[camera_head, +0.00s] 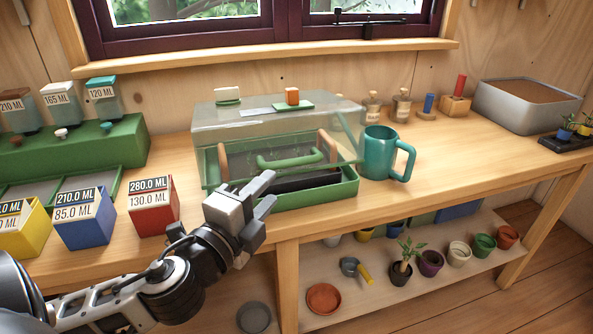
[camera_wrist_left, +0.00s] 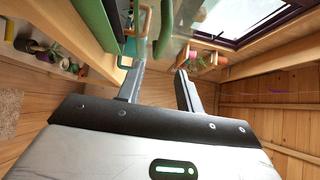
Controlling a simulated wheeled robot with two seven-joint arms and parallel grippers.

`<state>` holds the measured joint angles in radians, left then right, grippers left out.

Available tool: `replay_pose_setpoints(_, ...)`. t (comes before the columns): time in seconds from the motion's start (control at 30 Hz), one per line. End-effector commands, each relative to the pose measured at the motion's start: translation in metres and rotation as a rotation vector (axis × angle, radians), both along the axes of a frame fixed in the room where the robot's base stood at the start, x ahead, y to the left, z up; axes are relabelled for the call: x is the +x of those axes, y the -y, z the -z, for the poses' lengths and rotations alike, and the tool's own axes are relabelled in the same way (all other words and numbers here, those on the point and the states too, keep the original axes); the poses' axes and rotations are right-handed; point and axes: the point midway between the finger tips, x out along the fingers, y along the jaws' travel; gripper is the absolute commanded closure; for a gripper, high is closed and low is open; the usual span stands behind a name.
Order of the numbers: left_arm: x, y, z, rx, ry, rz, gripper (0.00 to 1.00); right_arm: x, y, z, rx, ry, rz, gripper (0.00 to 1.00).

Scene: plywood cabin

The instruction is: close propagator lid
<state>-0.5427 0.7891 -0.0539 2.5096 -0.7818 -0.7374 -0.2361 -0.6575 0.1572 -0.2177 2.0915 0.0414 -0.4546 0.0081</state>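The propagator is a green tray (camera_head: 318,194) with a clear lid (camera_head: 225,128) on the bench, centre of the head view. A green bar handle (camera_head: 290,161) shows at the lid's front, and it also appears in the left wrist view (camera_wrist_left: 164,30). The lid seems raised at the front, with dark contents visible inside; its exact angle is hard to tell. My left gripper (camera_head: 270,190) is open and empty in front of the tray, just short of the handle. In the left wrist view its two fingers (camera_wrist_left: 160,72) stand apart with the handle beyond them. My right gripper is not in view.
A teal mug (camera_head: 379,153) stands close to the tray's right. Red (camera_head: 153,204), blue (camera_head: 86,217) and yellow (camera_head: 24,226) labelled boxes stand at left. Small blocks sit above the lid. A grey planter (camera_head: 528,101) is far right. The bench front right of the mug is clear.

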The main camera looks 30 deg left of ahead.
Motion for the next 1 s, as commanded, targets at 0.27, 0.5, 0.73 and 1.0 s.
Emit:
replay_pose_setpoints(0.27,0.042,-0.004,-0.003,0.003,0.001,-0.003,0.64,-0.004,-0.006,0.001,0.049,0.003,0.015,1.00)
replay_pose_setpoints(0.5,0.082,-0.007,-0.003,0.000,0.000,-0.003,0.64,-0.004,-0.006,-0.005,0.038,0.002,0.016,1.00)
replay_pose_setpoints(0.73,0.106,-0.009,-0.002,-0.001,-0.002,-0.002,0.64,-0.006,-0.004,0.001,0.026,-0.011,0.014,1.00)
replay_pose_setpoints(1.0,0.110,-0.009,-0.001,0.000,-0.004,0.000,0.64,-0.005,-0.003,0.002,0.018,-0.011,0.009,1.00)
